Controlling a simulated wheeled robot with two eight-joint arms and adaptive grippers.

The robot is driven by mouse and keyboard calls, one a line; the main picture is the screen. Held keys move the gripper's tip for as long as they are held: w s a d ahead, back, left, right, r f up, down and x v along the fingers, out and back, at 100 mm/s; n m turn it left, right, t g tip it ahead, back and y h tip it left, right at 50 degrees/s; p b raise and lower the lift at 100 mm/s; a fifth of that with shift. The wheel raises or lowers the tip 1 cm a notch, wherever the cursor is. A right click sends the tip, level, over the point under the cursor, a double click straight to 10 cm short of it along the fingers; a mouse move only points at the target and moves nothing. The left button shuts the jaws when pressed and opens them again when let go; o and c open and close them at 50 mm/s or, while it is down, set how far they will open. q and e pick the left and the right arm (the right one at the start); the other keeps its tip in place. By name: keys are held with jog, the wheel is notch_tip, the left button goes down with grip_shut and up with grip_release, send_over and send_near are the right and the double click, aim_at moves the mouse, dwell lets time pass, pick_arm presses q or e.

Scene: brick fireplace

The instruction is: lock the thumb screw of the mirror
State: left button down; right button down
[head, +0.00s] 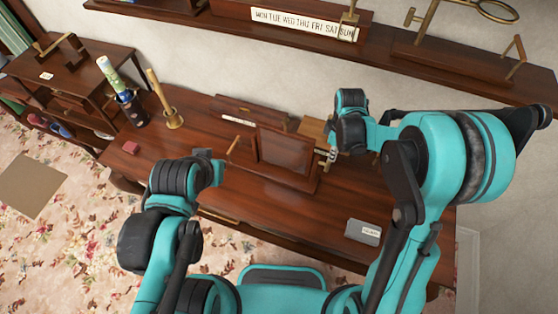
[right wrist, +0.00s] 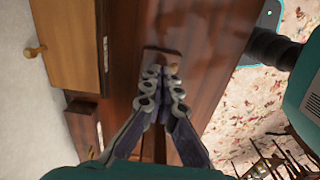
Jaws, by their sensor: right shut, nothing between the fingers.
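The mirror (head: 284,148), a dark wooden frame on a stand, stands on the desk in the middle of the head view. A small brass-coloured piece (head: 330,155) shows at its right side; I cannot tell for sure that it is the thumb screw. My right gripper (head: 341,138) is close to that side, partly hidden by its own wrist. In the right wrist view its fingers (right wrist: 164,88) are shut and empty, in front of a dark wooden piece (right wrist: 162,60). My left gripper (head: 204,156) is left of the mirror, apart from it, its fingers unclear.
A lighter wooden box (head: 314,127) with a drawer stands behind the mirror. A brass pot (head: 173,119) and a dark holder with rolls (head: 131,108) stand at the left. A grey labelled box (head: 363,232) lies at the front right. A shelf (head: 400,48) runs above.

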notch_tip(320, 180, up, 7)
jog(key=p, duration=0.4)
jog(key=shift+p, duration=0.3)
jog(key=shift+r, duration=0.1)
notch_tip(320, 180, up, 12)
dwell(0.6)
